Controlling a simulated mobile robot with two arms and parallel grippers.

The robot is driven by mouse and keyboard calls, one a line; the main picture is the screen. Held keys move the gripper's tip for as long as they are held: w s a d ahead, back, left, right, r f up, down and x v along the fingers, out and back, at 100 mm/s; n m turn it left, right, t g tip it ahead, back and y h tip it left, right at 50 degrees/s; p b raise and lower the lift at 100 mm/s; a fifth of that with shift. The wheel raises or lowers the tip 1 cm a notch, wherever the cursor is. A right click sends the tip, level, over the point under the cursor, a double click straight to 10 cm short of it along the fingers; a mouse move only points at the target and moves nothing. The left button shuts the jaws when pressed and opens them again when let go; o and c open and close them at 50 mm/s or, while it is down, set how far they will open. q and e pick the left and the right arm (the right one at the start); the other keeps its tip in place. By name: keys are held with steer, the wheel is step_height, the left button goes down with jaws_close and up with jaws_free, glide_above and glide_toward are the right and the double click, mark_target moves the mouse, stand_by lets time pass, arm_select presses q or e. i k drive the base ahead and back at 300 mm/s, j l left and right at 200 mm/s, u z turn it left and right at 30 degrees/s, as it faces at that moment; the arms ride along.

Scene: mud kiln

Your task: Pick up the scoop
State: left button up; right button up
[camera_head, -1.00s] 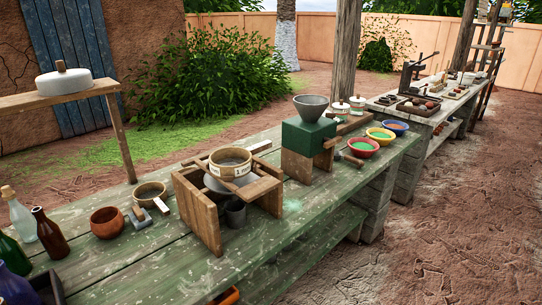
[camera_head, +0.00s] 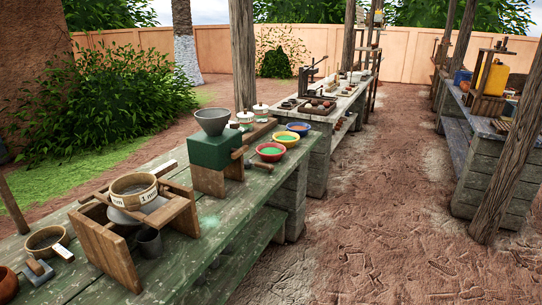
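I cannot make out a scoop for certain. A small wooden-handled piece (camera_head: 262,165) lies on the green table beside the red bowl, too small to tell what it is. Neither of my grippers shows in the head view.
The green table (camera_head: 215,215) carries a wooden frame (camera_head: 110,250) with a sieve (camera_head: 133,187), a green mill (camera_head: 209,150) and coloured bowls (camera_head: 270,151). A second bench (camera_head: 322,115) stands behind, another (camera_head: 480,160) at right. Open dirt floor (camera_head: 370,220) lies between.

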mark_target(257, 166)
steer(key=i+z, duration=0.1)
steer(key=z, duration=0.75)
steer(key=i, duration=1.35)
steer(key=i+l, duration=0.1)
steer(key=i, duration=1.25)
steer(key=i+u, duration=0.1)
steer(key=i, duration=1.25)
steer(key=u, duration=0.4)
steer(key=i+l+u, duration=0.1)
steer(key=u, duration=0.35)
steer(key=i+u, duration=0.1)
steer(key=u, duration=0.3)
steer(key=l+u, duration=0.1)
steer(key=u, duration=0.3)
steer(key=l+u, duration=0.1)
steer(key=u, duration=0.35)
